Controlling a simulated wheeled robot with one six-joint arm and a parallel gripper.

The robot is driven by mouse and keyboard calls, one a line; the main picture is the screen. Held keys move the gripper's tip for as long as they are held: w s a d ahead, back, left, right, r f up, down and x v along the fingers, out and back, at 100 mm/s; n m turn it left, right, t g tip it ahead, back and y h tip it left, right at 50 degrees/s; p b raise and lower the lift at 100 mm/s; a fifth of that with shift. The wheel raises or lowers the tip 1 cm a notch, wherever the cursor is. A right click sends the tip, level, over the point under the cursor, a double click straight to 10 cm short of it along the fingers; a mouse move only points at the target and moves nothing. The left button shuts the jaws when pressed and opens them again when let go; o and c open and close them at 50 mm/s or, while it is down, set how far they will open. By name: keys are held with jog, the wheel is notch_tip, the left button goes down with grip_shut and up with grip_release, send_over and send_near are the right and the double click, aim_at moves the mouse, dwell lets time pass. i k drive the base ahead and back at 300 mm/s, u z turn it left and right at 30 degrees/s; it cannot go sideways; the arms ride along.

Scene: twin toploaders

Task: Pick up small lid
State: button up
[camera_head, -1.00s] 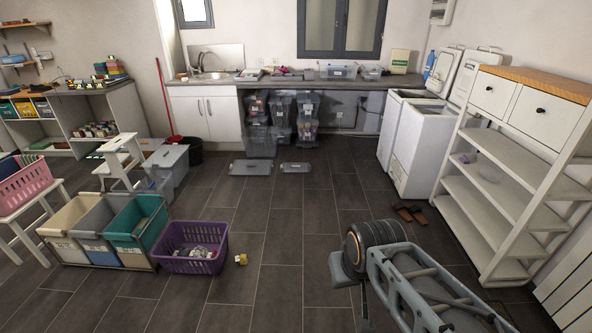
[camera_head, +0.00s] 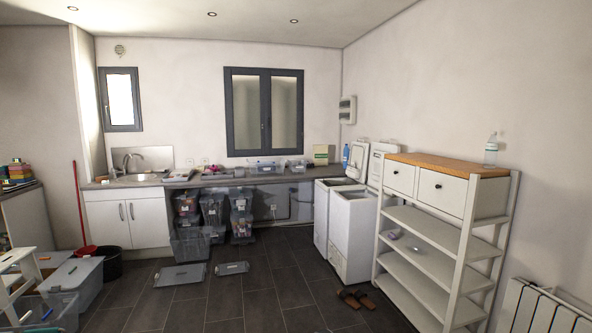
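Two flat grey lids lie on the dark tiled floor in front of the stacked bins. The small lid (camera_head: 231,268) is the right one, and the larger lid (camera_head: 180,274) lies just left of it with a gap between them. Both look flat, with nothing on them. My gripper is not in view, so its state and its place relative to the lids are hidden.
Clear stacked bins (camera_head: 240,218) stand under the counter (camera_head: 230,178) behind the lids. A red dustpan handle and black bucket (camera_head: 110,263) stand left. White toploaders (camera_head: 352,235) and a shelf unit (camera_head: 440,260) line the right. The middle floor (camera_head: 255,300) is clear.

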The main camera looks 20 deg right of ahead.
aim_at(227, 269)
jog(key=z, duration=0.65)
jog(key=i, duration=7.4)
jog(key=u, duration=3)
jog(key=i, duration=0.15)
jog(key=u, duration=0.1)
